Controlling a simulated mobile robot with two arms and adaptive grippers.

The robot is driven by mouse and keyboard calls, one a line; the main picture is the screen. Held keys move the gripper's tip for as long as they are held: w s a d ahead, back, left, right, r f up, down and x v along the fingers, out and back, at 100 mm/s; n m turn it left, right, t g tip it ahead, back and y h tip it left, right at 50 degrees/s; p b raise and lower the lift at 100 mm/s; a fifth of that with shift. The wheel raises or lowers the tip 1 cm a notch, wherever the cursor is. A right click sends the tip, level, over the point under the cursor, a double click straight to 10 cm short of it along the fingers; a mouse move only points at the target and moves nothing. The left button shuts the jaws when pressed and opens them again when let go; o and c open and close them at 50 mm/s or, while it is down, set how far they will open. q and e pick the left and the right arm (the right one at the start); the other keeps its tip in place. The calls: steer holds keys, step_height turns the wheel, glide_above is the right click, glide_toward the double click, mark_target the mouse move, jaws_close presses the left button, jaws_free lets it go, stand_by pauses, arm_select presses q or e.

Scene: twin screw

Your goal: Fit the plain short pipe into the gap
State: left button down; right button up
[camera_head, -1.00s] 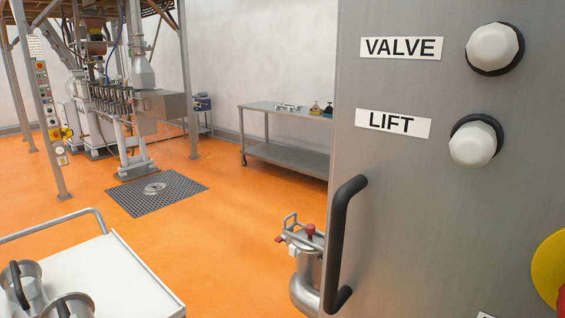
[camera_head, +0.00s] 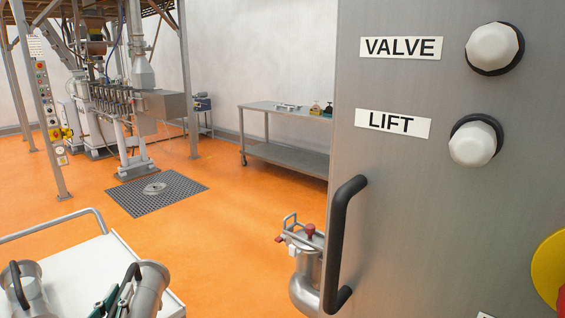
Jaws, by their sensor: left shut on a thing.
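A steel pipe piece (camera_head: 152,284) with a black handle is tilted above the white cart top at the lower left. My left gripper (camera_head: 118,296), dark green and grey and cut off by the bottom edge, is shut on this pipe piece at its handle. A second steel pipe piece (camera_head: 32,287) with a black handle is at the cart's left. Both pieces are cut off below, so I cannot tell which is the plain short one. No gap for a pipe can be made out. My right gripper is not in view.
The white cart (camera_head: 95,262) has a rail at its back. A steel cabinet (camera_head: 430,220) with VALVE and LIFT buttons and a black handle fills the right. A steel pipe fitting (camera_head: 306,285) with a red knob stands beside it. Orange floor (camera_head: 220,235) is clear between them.

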mark_target(155, 298)
arm_select(q)
steer(key=w+d+f+m+h, duration=0.2)
steer(key=d+m+h, duration=0.4)
steer(key=h, duration=0.3)
steer(key=s+d+f+m+g+h, duration=0.1)
steer(key=s+d+m+g+h, duration=0.2)
steer(key=s, duration=0.2)
steer(key=s+d+f+m+g+h, duration=0.2)
steer(key=s+d+m+g+h, duration=0.1)
steer(key=s, duration=0.3)
steer(key=shift+s+f+m+g+h, duration=0.3)
steer(key=shift+m+g+h, duration=0.1)
steer(key=shift+m+h, duration=0.1)
stand_by(0.4)
steer(key=shift+d, duration=0.1)
steer(key=shift+w+r, duration=0.1)
steer(key=shift+w, duration=0.05)
stand_by(0.4)
